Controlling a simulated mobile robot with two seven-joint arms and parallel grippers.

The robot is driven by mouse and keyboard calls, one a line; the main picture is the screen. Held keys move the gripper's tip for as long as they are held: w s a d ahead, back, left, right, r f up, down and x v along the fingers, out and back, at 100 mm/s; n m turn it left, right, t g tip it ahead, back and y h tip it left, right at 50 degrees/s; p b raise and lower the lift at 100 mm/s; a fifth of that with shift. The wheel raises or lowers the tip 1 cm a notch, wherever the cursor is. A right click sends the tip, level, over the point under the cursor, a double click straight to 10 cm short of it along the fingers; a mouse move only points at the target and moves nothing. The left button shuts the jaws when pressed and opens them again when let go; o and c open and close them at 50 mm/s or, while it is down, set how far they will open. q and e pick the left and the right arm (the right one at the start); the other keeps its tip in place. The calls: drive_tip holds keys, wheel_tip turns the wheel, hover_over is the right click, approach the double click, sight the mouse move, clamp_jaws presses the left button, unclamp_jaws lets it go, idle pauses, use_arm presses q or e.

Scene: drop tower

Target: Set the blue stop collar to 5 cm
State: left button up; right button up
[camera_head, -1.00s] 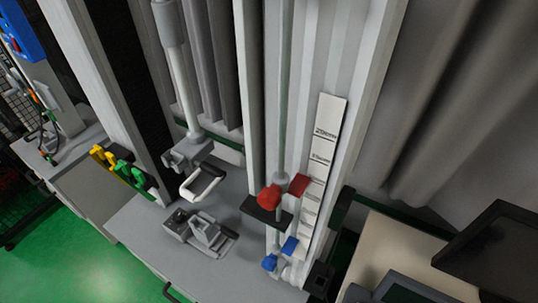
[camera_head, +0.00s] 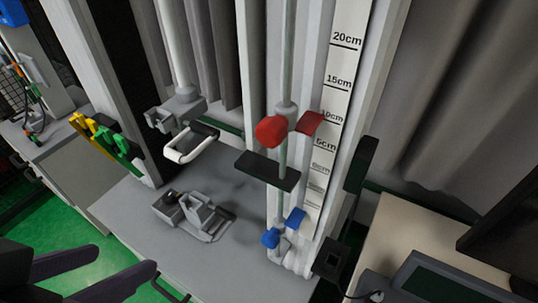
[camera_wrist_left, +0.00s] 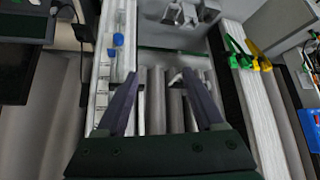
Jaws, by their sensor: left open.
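The blue stop collar (camera_head: 270,238) sits low on the vertical rod, with a blue pointer tab (camera_head: 295,218) beside the lower end of the white scale (camera_head: 339,80). The lower scale labels are too small to read surely. A red collar (camera_head: 271,130) with a red tab (camera_head: 310,122) sits higher, its tab near the 10cm label. My left gripper (camera_head: 126,258) is open and empty at the lower left, well apart from the collar. In the left wrist view, my left gripper (camera_wrist_left: 160,76) points toward the tower, with the blue collar (camera_wrist_left: 118,40) beyond it. My right gripper is not in view.
A dark plate (camera_head: 267,170) sticks out between the red and blue collars. A grey clamp fixture (camera_head: 196,215) stands on the grey bench, and a white handle (camera_head: 191,143) hangs above it. Yellow and green clips (camera_head: 108,135) stand left. A monitor is at the right.

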use_arm(q)
drive_tip(key=w+d+f+t+h+b, duration=0.2)
drive_tip(key=w+d+f+t+b, duration=0.1)
drive_tip(key=f+b, duration=0.55)
drive_tip(key=w+d+f+t+h+b, duration=0.1)
drive_tip(key=w+d+f+t+b, duration=0.15)
drive_tip(key=f+b, duration=0.6)
drive_tip(key=m+t+h+b, duration=0.1)
drive_tip(key=t+h+b, duration=0.25)
drive_tip(key=b, duration=0.95)
approach(267, 245)
drive_tip(key=shift+g, duration=0.3)
drive_tip(key=x, duration=1)
drive_tip(key=shift+w+d+r, duration=0.1)
drive_tip(key=shift+w+r, duration=0.1)
drive_tip(key=shift+r, duration=0.1)
drive_tip(key=shift+c, duration=0.4)
clamp_jaws()
